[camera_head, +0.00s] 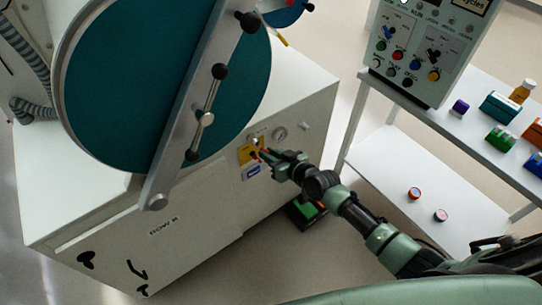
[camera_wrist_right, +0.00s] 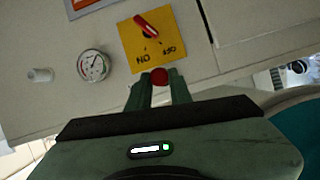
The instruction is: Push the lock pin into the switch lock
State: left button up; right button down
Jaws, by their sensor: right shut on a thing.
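The switch lock is a yellow plate (camera_head: 246,153) on the white cabinet's side. In the right wrist view the plate (camera_wrist_right: 139,56) carries a red switch handle (camera_wrist_right: 146,25), tilted, with dark lettering below it. My right gripper (camera_head: 265,154) is in front of the cabinet side, close to the plate. In the right wrist view the gripper (camera_wrist_right: 159,84) is shut on the lock pin (camera_wrist_right: 159,76), whose red round end shows between the fingertips, just below the plate's lower edge. The rest of the pin is hidden, and I cannot tell whether it touches the plate. My left gripper is not in view.
A round gauge (camera_wrist_right: 94,66) and a pale knob (camera_wrist_right: 40,75) sit beside the plate. The cabinet (camera_head: 205,215) has a large teal round door (camera_head: 130,90) with a metal bar. A control box (camera_head: 425,50) stands on a white shelf table (camera_head: 400,98) at right.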

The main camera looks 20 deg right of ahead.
jog(key=shift+w+a+b, duration=0.25)
jog(key=shift+w, duration=0.35)
jog(key=shift+w+a+b, duration=0.2)
jog(key=shift+w+b, duration=0.05)
jog(key=shift+w, duration=0.3)
jog(key=c, duration=1.2)
grip_release()
jog(key=shift+s, duration=0.1)
jog(key=v, duration=0.7)
jog(key=shift+s+d+r, duration=0.1)
jog(key=shift+s+r, duration=0.05)
jog(key=shift+s, duration=0.05)
